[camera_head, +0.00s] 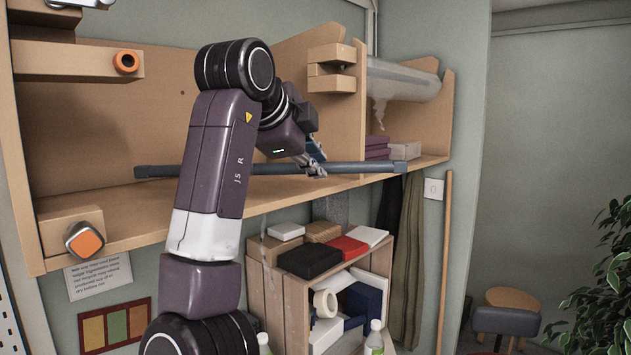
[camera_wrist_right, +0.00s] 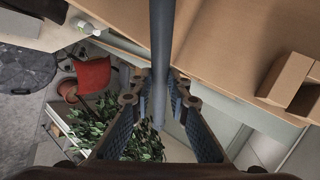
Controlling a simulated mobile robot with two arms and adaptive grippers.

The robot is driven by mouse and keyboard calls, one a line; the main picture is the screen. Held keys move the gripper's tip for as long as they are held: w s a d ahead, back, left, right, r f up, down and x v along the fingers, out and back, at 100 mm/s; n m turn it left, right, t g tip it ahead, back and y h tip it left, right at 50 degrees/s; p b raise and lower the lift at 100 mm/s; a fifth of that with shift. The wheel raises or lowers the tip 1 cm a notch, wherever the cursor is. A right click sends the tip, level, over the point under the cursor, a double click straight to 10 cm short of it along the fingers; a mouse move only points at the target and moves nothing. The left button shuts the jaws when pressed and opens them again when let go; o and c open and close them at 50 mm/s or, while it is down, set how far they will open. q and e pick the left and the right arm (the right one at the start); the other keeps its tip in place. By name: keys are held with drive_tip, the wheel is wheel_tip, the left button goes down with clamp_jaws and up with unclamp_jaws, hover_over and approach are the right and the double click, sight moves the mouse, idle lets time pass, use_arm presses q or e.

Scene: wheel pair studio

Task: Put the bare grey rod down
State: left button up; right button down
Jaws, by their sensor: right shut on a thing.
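The bare grey rod (camera_head: 250,169) runs nearly level across the front of the wooden shelf (camera_head: 125,215). In the right wrist view the rod (camera_wrist_right: 161,50) stands between the two fingers of the gripper (camera_wrist_right: 158,100). I cannot tell whether the rod touches the shelf board. My left gripper is not in view.
Wooden blocks with an orange-ringed end (camera_head: 126,61) and an orange-faced end (camera_head: 84,240) stick out at the left. A stacked wooden bracket (camera_head: 332,68) and a clear roll (camera_head: 400,80) are at the right. A crate (camera_head: 290,290) with boxes stands below.

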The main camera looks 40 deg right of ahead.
wheel_tip(320, 180, down, 4)
drive_tip(key=shift+p, duration=0.4)
drive_tip(key=c, duration=1.8)
unclamp_jaws()
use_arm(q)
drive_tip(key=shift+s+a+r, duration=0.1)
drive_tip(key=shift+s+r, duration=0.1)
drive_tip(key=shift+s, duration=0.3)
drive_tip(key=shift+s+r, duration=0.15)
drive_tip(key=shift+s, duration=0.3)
use_arm(e)
drive_tip(key=shift+a, duration=0.1)
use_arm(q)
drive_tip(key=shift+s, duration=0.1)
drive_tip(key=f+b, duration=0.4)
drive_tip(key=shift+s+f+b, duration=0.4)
use_arm(e)
drive_tip(key=v, duration=1.2)
drive_tip(key=shift+s, duration=0.1)
